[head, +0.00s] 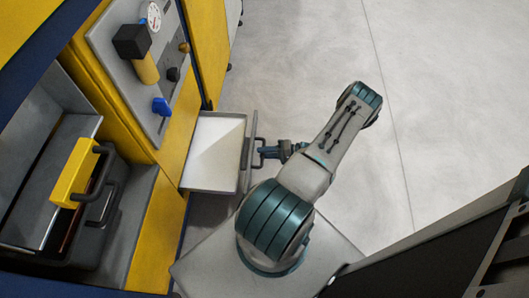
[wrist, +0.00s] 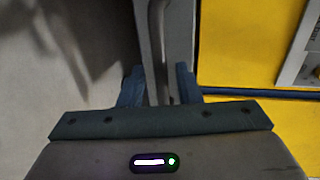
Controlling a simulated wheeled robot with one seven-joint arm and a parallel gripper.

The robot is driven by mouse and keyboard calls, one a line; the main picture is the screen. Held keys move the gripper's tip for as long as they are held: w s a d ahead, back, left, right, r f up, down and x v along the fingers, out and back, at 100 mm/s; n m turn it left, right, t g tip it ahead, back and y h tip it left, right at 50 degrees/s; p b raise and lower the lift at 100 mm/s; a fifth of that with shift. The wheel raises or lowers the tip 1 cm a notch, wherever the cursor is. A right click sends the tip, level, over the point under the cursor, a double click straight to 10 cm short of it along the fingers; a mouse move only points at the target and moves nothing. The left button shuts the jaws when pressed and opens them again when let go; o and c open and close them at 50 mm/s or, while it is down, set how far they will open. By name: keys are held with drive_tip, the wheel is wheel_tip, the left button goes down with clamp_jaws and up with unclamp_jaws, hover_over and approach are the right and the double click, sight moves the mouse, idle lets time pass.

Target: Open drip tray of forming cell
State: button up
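The drip tray (head: 213,152) is a light, shallow drawer standing out from the low yellow front of the forming cell. A dark bar handle (head: 250,140) runs along its outer edge. My gripper (head: 264,152) is at this handle from the right. In the wrist view, the two blue fingers of my gripper (wrist: 158,85) stand apart, with the grey handle bar (wrist: 157,35) running between them. Small gaps seem to show beside the bar, so the fingers are around it rather than closed on it. Contact at the fingertips is hard to see.
The yellow cell front (head: 166,170) carries a panel (head: 125,65) with a gauge and knobs. A dark case with a yellow part (head: 75,172) sits in an open bay at the left. Clear grey floor (head: 300,50) lies right of the tray.

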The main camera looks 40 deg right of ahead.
drive_tip(key=p+v, duration=0.1)
drive_tip(key=v, duration=1.2)
drive_tip(key=shift+s+p, duration=0.2)
drive_tip(key=shift+p, duration=0.2)
drive_tip(key=shift+r, duration=0.15)
